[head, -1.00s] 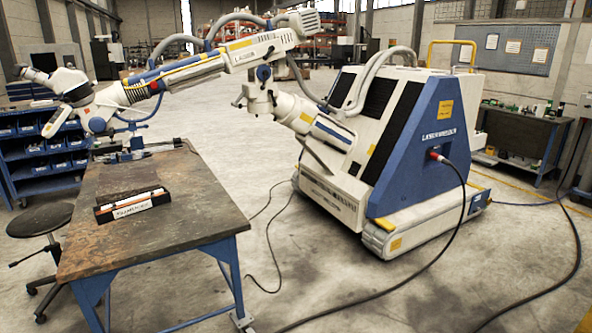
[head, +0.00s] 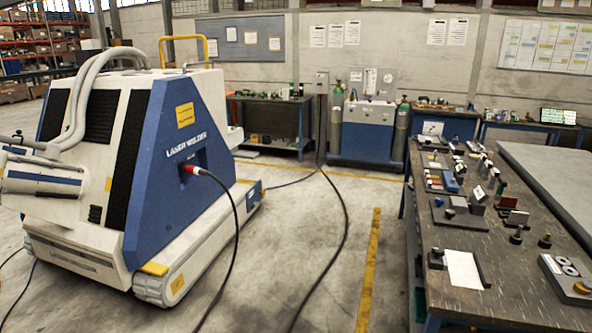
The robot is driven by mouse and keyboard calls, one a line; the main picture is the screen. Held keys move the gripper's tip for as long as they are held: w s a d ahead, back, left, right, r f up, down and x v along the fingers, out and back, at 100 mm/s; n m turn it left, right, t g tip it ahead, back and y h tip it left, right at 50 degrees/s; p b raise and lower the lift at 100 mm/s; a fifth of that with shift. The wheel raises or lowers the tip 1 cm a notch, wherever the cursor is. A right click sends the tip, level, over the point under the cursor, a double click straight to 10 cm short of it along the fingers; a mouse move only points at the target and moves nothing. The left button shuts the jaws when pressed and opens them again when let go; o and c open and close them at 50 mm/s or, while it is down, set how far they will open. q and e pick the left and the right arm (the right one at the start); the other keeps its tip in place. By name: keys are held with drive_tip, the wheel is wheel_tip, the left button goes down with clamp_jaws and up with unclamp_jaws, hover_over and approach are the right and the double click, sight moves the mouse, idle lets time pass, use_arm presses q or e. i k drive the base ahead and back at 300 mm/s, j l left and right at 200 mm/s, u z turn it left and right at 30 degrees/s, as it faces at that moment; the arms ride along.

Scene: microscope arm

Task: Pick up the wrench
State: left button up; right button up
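I cannot make out a wrench in the head view. A long dark workbench (head: 468,252) on the right holds many small tools and parts, too small to tell apart for certain. Neither of my grippers shows in this view.
A large white and blue laser welder (head: 170,190) stands on the left. Its black cable (head: 238,235) runs over the floor. Floor between welder and workbench is clear apart from cables.

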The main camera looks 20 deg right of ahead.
sight(495, 175)
drive_tip(key=i+z, duration=0.3)
drive_tip(key=i, duration=1.45)
drive_tip(key=i+z, duration=0.3)
drive_tip(key=z, duration=0.15)
drive_tip(key=i+z, duration=0.4)
drive_tip(key=i+j+z, duration=0.2)
drive_tip(key=z, duration=0.25)
drive_tip(key=i+j+z, duration=0.25)
drive_tip(key=z, duration=0.15)
drive_tip(key=i+j+z, duration=0.6)
drive_tip(key=k+j, duration=0.05)
